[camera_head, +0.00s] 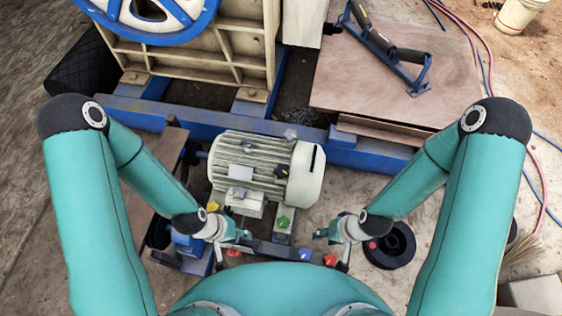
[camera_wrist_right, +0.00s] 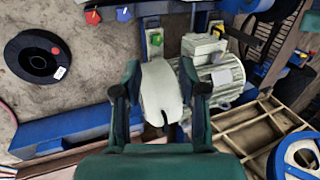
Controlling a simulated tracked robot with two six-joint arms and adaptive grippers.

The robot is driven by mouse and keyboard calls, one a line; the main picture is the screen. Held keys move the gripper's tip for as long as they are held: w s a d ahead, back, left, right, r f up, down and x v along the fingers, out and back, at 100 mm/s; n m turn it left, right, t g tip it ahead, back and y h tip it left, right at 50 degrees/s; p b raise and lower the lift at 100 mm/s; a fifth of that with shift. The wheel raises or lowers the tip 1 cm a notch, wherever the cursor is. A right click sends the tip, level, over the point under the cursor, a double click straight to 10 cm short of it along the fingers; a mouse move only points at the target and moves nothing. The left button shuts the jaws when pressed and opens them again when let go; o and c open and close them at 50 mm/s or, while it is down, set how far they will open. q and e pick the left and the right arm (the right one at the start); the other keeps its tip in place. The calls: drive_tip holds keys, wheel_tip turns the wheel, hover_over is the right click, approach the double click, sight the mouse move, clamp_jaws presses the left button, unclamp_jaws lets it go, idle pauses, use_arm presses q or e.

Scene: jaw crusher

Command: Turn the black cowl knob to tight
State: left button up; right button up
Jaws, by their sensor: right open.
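The ribbed cream motor (camera_head: 250,160) lies in the middle of the head view, with its smooth cowl (camera_head: 304,175) at its right end. A small dark knob (camera_head: 281,171) sits beside the cowl edge, and a thin black bar (camera_head: 314,158) marks the cowl; I cannot tell for sure which is the cowl knob. My left gripper (camera_head: 236,238) is near the motor's front, its jaw opening unclear. My right gripper (camera_head: 330,236) is open and empty, in front of the cowl and apart from it. In the right wrist view its fingers (camera_wrist_right: 162,92) frame the cowl (camera_wrist_right: 158,82).
Yellow (camera_head: 215,207), green (camera_head: 283,222) and red (camera_head: 330,260) knobs sit around the motor's base. A black spool (camera_head: 390,246) stands on the floor at right. Blue frame beams (camera_head: 350,152) run behind the motor. A board with a roller bracket (camera_head: 390,52) is behind.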

drive_tip(key=shift+w, duration=0.1)
drive_tip(key=shift+o, duration=2)
drive_tip(key=shift+w+f, duration=0.1)
drive_tip(key=shift+w, duration=0.05)
drive_tip(key=o, duration=0.4)
drive_tip(key=w+a+f+n+b, duration=0.1)
drive_tip(key=w+f+b, duration=0.1)
drive_tip(key=w, duration=0.1)
drive_tip(key=w+f+n+b, duration=0.1)
drive_tip(key=w+f+b, duration=0.1)
drive_tip(key=w, duration=0.1)
drive_tip(key=w+a+f+n+b, duration=0.1)
drive_tip(key=w+f+b, duration=0.1)
drive_tip(key=w, duration=0.1)
drive_tip(key=shift+a+f, duration=0.1)
drive_tip(key=shift+a, duration=0.2)
drive_tip(key=n+h+b, duration=0.4)
drive_tip(key=n+b, duration=0.6)
drive_tip(key=b, duration=0.8)
approach(282, 171)
drive_tip(key=shift+g, duration=0.3)
drive_tip(key=f+b, duration=0.1)
drive_tip(key=f, duration=0.2)
drive_tip(key=f+b, duration=0.1)
drive_tip(key=f, duration=0.2)
drive_tip(key=f+b, duration=0.2)
drive_tip(key=f, duration=0.1)
drive_tip(key=shift+w+f, duration=0.1)
drive_tip(key=shift+w, duration=0.25)
